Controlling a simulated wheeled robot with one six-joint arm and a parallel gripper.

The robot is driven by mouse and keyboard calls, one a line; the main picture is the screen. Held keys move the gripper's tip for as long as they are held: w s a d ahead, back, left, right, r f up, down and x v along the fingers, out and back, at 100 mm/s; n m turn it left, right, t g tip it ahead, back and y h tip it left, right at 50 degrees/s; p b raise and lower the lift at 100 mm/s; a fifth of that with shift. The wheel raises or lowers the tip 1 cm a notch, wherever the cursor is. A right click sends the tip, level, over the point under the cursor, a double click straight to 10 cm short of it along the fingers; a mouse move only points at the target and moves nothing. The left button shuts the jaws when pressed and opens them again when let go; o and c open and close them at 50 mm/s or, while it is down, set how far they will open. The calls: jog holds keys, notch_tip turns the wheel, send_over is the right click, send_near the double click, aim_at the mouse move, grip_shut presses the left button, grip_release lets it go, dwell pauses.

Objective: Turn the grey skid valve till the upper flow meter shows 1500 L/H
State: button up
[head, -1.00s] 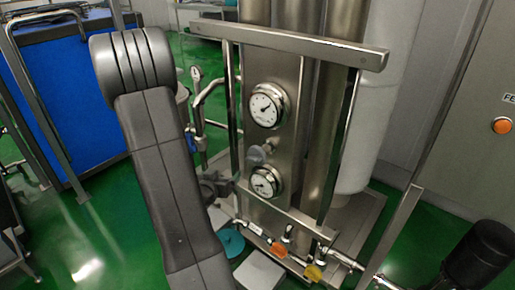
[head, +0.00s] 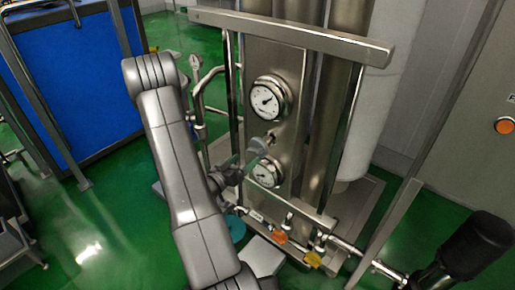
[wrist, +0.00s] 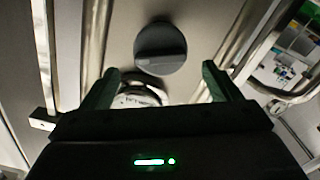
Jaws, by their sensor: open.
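The grey skid valve (head: 259,145) is a round knob on the steel panel, between two round dial gauges. The upper gauge (head: 268,99) has a white face with a dark needle; its numbers are too small to read. The lower gauge (head: 266,173) is partly hidden by my gripper. My gripper (head: 243,164) is in front of the panel, by the valve and the lower gauge. In the wrist view the valve (wrist: 160,48) is ahead of my open, empty fingers (wrist: 158,88), apart from them. The lower gauge (wrist: 138,93) shows between the fingers.
A steel crossbar (head: 290,35) and upright rails frame the panel. Orange (head: 280,237) and yellow (head: 313,260) handles sit on low pipes. A black motor (head: 465,250) is at lower right. Green floor (head: 85,225) is open at left.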

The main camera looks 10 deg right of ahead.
aim_at(257, 149)
jog(key=p+x, duration=0.1)
jog(key=x, duration=0.7)
jog(key=c, duration=0.7)
